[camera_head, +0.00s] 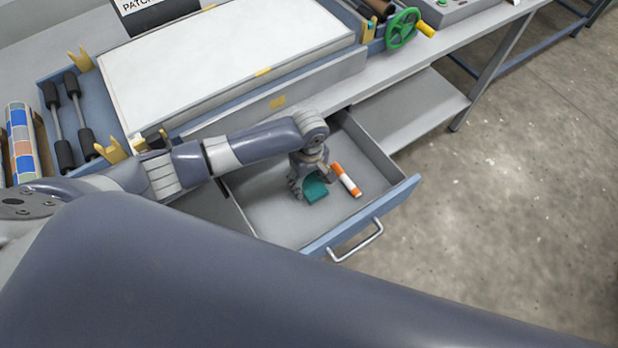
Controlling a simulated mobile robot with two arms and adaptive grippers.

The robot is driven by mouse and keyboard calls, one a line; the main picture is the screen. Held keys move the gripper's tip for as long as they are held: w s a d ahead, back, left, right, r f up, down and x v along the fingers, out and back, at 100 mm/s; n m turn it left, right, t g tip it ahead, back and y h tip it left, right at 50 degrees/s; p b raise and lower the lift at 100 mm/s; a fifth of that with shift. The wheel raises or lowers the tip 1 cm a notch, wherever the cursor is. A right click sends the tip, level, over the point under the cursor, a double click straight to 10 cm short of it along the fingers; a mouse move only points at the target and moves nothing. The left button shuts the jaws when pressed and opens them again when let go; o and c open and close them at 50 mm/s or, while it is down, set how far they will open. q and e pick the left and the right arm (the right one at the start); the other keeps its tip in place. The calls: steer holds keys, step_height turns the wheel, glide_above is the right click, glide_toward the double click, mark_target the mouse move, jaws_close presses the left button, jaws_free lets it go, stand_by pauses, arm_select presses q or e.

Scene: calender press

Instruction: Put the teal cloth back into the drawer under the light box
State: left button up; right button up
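The light box (225,60) is a white panel in a blue frame on the bench. The drawer (275,215) under it is pulled out, with a blue front and a metal handle. The teal cloth (316,191) is inside the drawer outline, directly at my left gripper (308,187), which points down into the drawer. The gripper's fingers partly hide the cloth. I cannot tell whether they grip it or whether the cloth rests on the drawer floor. My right gripper is out of view.
An orange and white marker (346,180) lies in the drawer, just right of the cloth. Rollers (69,120) lie left of the light box. A green handwheel (402,29) stands at the bench's right. A large arm link of mine hides the foreground.

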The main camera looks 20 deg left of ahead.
mark_target(309, 182)
arm_select(q)
steer(key=shift+o, duration=0.9)
steer(key=shift+r, duration=0.1)
step_height(309, 182, up, 12)
stand_by(0.3)
